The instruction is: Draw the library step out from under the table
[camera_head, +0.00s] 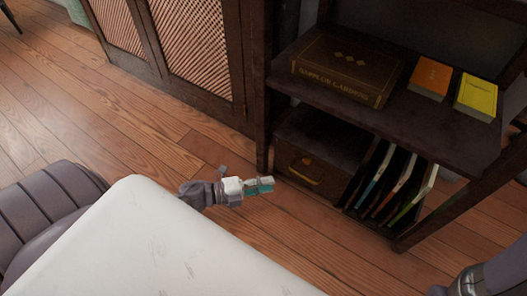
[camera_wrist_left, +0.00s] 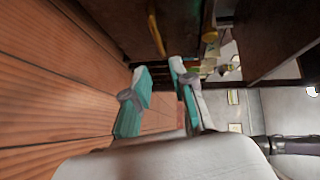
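The library step (camera_head: 318,150) is a dark brown box on the floor under the dark wooden table (camera_head: 430,122). Its front bears a curved brass handle (camera_head: 305,176), and this handle also shows at the top of the left wrist view (camera_wrist_left: 156,36). My left gripper (camera_head: 266,184) is low over the floor, just left of the step's front and apart from the handle. In the left wrist view its teal-padded fingers (camera_wrist_left: 158,78) stand apart with nothing between them. Only a part of my right arm shows at the bottom right corner of the head view; its fingers are out of view.
Several thin books (camera_head: 388,186) lean under the table, right of the step. A large brown book (camera_head: 345,70), an orange book (camera_head: 430,77) and a yellow book (camera_head: 476,96) lie on top. A cabinet (camera_head: 195,50) stands behind left. The floor before the step is clear.

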